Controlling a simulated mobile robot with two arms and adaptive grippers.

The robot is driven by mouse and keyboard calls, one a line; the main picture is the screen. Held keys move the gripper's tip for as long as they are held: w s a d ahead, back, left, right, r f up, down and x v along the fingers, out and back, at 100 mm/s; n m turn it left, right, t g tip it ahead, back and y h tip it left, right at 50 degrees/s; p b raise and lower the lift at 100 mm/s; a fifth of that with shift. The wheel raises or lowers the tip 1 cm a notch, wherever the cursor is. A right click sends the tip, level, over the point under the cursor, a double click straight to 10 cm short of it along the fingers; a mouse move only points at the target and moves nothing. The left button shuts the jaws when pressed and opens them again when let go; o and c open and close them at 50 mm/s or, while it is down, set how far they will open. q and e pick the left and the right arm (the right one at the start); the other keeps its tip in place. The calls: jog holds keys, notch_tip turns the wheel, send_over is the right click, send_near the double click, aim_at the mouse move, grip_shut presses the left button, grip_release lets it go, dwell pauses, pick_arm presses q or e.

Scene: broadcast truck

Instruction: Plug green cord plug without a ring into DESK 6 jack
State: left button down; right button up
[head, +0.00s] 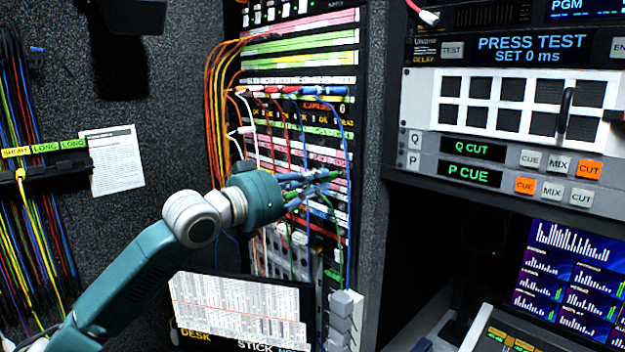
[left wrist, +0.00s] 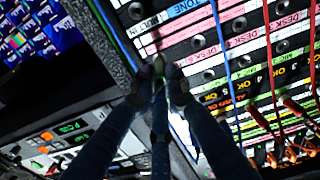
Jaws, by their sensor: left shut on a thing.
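My left gripper (head: 326,180) reaches from the left to the patch bay (head: 300,140), its fingers close to the panel face. In the left wrist view its fingertips (left wrist: 160,88) are closed around a small green plug (left wrist: 159,66). A green cord (head: 337,222) hangs below the gripper in the head view. Fingers hide most of the plug, so I cannot tell whether it has a ring. Pink DESK labels (left wrist: 205,54) run above a row of round jacks; the digits are hard to read. I cannot tell whether the plug tip touches a jack. My right gripper is not in view.
A blue cord (head: 348,190) hangs down the panel's right side, and it crosses the left wrist view (left wrist: 222,60). Red plugs (left wrist: 293,105) and their cords crowd the nearby jacks. Orange cords (head: 212,100) loop at the panel's left. A tilted label sheet (head: 240,302) stands below.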

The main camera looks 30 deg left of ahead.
pick_arm(q)
jog(key=shift+p+x, duration=0.75)
jog(key=shift+x, duration=0.05)
jog(key=c, duration=1.7)
grip_release()
jog(key=shift+w, duration=0.1)
jog(key=shift+o, duration=0.2)
jog(key=shift+s+a+f, duration=0.1)
jog(key=shift+s, duration=0.25)
jog(key=v, duration=1.1)
jog(key=shift+s, duration=0.15)
jog(key=shift+a, duration=0.1)
